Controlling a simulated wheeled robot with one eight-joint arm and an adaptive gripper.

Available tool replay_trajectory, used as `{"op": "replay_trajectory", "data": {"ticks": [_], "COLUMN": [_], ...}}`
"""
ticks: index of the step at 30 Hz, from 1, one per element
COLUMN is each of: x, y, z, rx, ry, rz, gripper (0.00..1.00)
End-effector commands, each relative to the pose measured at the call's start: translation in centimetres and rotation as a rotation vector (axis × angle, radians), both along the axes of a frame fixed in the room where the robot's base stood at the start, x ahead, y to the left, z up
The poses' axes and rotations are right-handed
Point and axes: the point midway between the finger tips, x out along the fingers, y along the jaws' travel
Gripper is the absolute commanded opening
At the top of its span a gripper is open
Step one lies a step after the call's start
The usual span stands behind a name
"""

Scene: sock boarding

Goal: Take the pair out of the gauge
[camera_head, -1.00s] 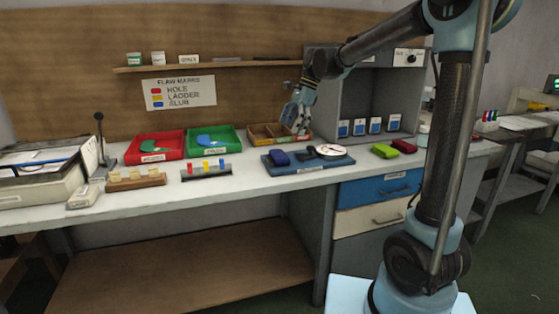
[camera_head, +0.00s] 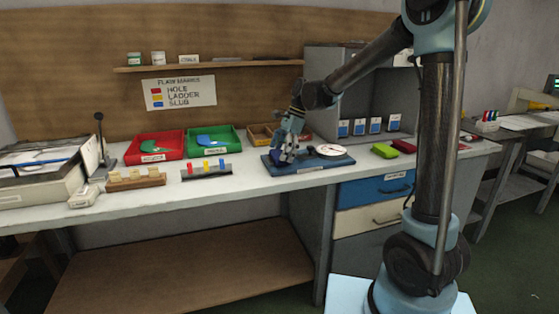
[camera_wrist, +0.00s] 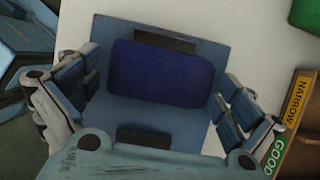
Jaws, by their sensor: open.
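The gauge is a blue plate (camera_head: 318,165) with a round white dial (camera_head: 329,150) on the bench; the plate also shows in the wrist view (camera_wrist: 110,27). The pair, a dark blue rounded bundle (camera_wrist: 160,72), lies on the plate between two black blocks. My gripper (camera_head: 285,158) is low over the gauge's left part. In the wrist view my gripper (camera_wrist: 155,95) is open, its fingers on the left and right of the pair, apart from it. In the head view the gripper hides most of the pair.
A wooden tray (camera_wrist: 297,97) labelled NARROW and GOOD is near the gauge. A green bundle (camera_head: 384,151) and a red bundle (camera_head: 403,146) lie to its right. A red tray (camera_head: 153,158), a green tray (camera_head: 232,150) and a peg rack (camera_head: 207,174) stand to the left.

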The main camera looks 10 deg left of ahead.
Motion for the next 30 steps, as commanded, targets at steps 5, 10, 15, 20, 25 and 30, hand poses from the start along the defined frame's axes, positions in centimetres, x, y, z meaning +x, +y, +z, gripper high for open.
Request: {"op": "replay_trajectory", "data": {"ticks": [5, 10, 15, 20, 25, 30], "x": [0.0, 0.0, 0.0, 0.0, 0.0, 0.0], "y": [0.0, 0.0, 0.0, 0.0, 0.0, 0.0], "z": [0.0, 0.0, 0.0, 0.1, 1.4, 4.1], "rx": [0.000, 0.000, 0.000, 0.000, 0.000, 0.000], "ry": [0.000, 0.000, 0.000, 0.000, 0.000, 0.000], "rz": [0.000, 0.000, 0.000, 0.000, 0.000, 0.000], "gripper": [1.00, 0.70, 0.66, 0.66, 0.66, 0.66]}}
